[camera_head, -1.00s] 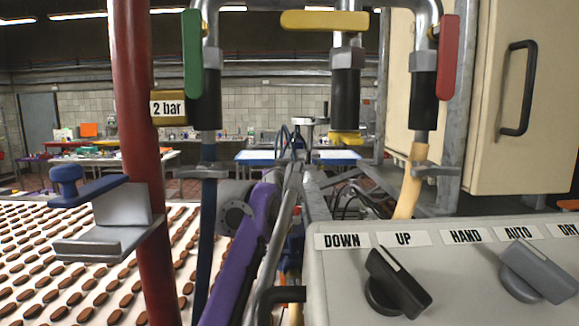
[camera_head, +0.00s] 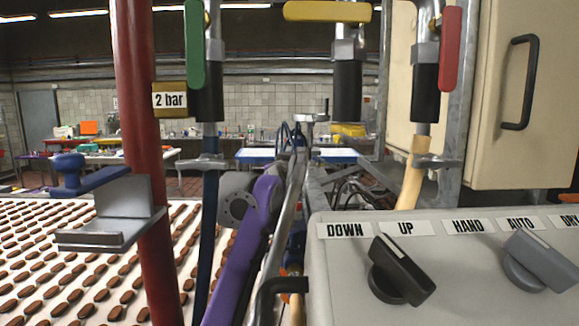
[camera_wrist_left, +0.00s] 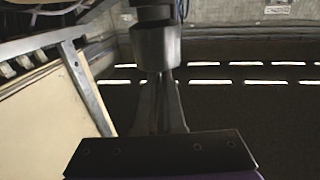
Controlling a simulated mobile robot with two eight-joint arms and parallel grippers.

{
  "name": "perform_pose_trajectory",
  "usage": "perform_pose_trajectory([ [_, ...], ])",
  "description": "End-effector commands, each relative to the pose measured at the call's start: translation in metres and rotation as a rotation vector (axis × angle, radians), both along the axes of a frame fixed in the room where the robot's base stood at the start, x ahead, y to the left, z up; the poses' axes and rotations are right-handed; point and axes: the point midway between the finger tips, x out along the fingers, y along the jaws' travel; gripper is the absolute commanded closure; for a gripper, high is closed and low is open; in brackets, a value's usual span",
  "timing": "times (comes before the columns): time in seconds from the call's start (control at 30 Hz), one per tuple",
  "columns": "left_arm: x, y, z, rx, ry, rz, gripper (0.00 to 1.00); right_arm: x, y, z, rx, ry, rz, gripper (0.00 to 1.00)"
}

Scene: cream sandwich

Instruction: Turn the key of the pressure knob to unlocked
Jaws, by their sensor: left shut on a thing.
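I cannot make out a key or its setting in either view. A yellow-brass block labelled "2 bar" (camera_head: 171,98) hangs at the upper left by the red pole. My left gripper (camera_wrist_left: 160,128) shows in the left wrist view, its narrow fingers close together. They are shut at the lower end of a grey metal cylinder (camera_wrist_left: 156,47) with a black part above it. The fingertips' exact contact is hard to see. My purple arm part (camera_head: 246,240) shows in the head view; the fingers cannot be picked out there. My right gripper is not in view.
Red pole (camera_head: 134,120), blue-handled bracket (camera_head: 120,235) and coloured valve handles stand close. A conveyor (camera_head: 50,270) of brown biscuits lies left. A beige cabinet (camera_head: 555,90) is right.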

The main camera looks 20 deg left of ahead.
Motion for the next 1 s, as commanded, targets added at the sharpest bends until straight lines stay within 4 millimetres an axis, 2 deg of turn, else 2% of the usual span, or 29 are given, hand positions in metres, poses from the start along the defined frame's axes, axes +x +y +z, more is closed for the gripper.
perform_pose_trajectory([
  [0.2, 0.002, -0.002, -0.001, 0.001, -0.012, 0.073, 1.0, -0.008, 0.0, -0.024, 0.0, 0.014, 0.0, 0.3],
  [0.33, 0.0, -0.003, -0.002, -0.001, -0.004, 0.137, 1.0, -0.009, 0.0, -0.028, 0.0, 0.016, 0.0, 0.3],
  [1.0, 0.003, -0.007, 0.001, -0.003, 0.004, 0.559, 1.0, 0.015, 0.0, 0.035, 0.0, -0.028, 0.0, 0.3],
])
